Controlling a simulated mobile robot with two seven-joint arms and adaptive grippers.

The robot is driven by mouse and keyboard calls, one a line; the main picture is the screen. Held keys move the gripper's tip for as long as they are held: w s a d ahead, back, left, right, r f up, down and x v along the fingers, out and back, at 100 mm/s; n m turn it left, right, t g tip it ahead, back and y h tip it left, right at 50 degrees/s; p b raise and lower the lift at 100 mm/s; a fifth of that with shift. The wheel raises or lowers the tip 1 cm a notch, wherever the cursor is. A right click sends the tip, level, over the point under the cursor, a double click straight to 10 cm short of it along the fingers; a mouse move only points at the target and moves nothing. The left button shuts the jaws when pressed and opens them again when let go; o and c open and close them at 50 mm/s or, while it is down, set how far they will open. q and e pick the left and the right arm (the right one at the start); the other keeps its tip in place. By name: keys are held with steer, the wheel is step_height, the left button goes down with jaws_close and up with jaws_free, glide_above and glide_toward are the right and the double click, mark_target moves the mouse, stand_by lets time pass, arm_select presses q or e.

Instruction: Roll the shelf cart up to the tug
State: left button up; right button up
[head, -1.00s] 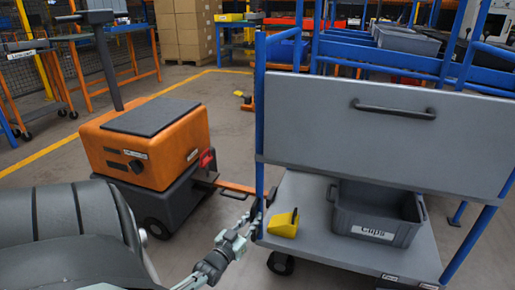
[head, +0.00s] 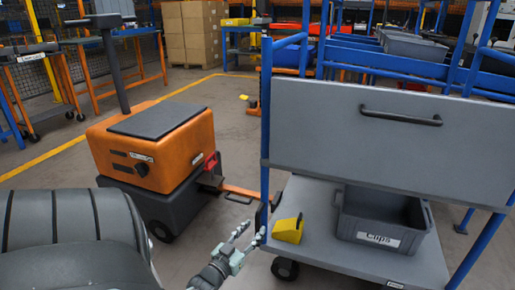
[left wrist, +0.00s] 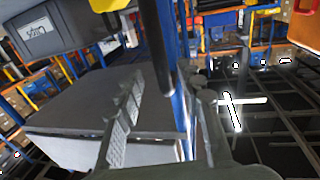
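The shelf cart (head: 350,130) has blue posts, a grey upper panel with a dark handle and a grey lower deck. The orange and dark grey tug (head: 155,150) stands left of it. The tug's orange tow bar (head: 240,190) points at the cart's left front post; I cannot tell whether they touch. My left gripper (head: 248,234) is open and low beside that post. In the left wrist view a dark upright bar (left wrist: 155,45) and a blue post (left wrist: 184,90) show between the spread fingers, without visible grip. My right gripper is out of view.
Blue racks (head: 400,65) stand close behind the cart.

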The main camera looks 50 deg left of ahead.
arm_select(q)
steer(key=v, duration=0.8)
steer(key=shift+r, duration=0.15)
